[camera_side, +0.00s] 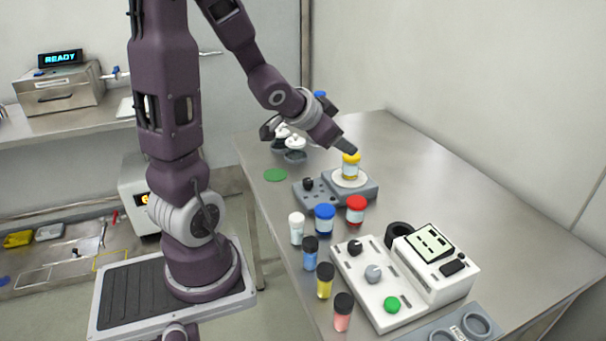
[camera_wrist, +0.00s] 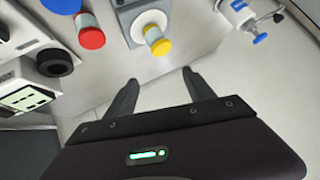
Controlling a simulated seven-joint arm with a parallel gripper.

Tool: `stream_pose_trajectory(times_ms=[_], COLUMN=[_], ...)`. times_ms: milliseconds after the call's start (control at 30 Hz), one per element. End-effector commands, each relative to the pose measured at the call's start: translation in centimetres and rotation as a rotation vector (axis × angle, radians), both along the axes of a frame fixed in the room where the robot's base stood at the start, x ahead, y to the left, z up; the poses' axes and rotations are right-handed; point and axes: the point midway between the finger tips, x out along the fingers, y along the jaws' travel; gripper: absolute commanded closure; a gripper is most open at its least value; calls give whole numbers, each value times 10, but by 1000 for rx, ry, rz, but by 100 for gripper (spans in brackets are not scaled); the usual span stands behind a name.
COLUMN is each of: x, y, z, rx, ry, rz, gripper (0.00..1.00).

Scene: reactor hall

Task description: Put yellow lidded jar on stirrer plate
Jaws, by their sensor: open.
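The yellow lidded jar (camera_side: 350,165) stands upright on the white round top of the grey stirrer plate (camera_side: 366,193) in the side view. In the wrist view the jar (camera_wrist: 158,42) also shows on the stirrer plate (camera_wrist: 127,14), beyond my fingertips. My gripper (camera_wrist: 158,85) is open, with nothing between its fingers. In the side view my gripper (camera_side: 345,146) is close above the jar, and one finger overlaps the area near its lid. The wrist view shows the fingers apart from the jar.
Red-lidded (camera_side: 356,209), blue-lidded (camera_side: 325,218) and white-lidded (camera_side: 297,228) jars stand in front of the stirrer plate. Several black-capped vials (camera_side: 325,281) and a white control box (camera_side: 400,285) are nearer. A green disc (camera_side: 276,175) lies left. The table's right side (camera_side: 470,190) is clear.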

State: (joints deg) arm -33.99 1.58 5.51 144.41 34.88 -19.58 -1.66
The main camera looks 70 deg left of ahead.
Motion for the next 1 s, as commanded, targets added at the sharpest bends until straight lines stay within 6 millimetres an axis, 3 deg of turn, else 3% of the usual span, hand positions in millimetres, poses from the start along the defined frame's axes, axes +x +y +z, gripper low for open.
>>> stream_pose_trajectory(times_ms=[33,100,200,333,467,1000], x=[-10,-41,-98,-158,-178,-178], y=[-29,-75,-141,-193,-207,-206], z=[24,42,53,55,54,54], rx=[2,-60,-188,-303,-337,-336], ry=[21,82,179,286,327,329], rz=[7,25,-16,-101,-132,-127], gripper=[38,38,38,38,38,38])
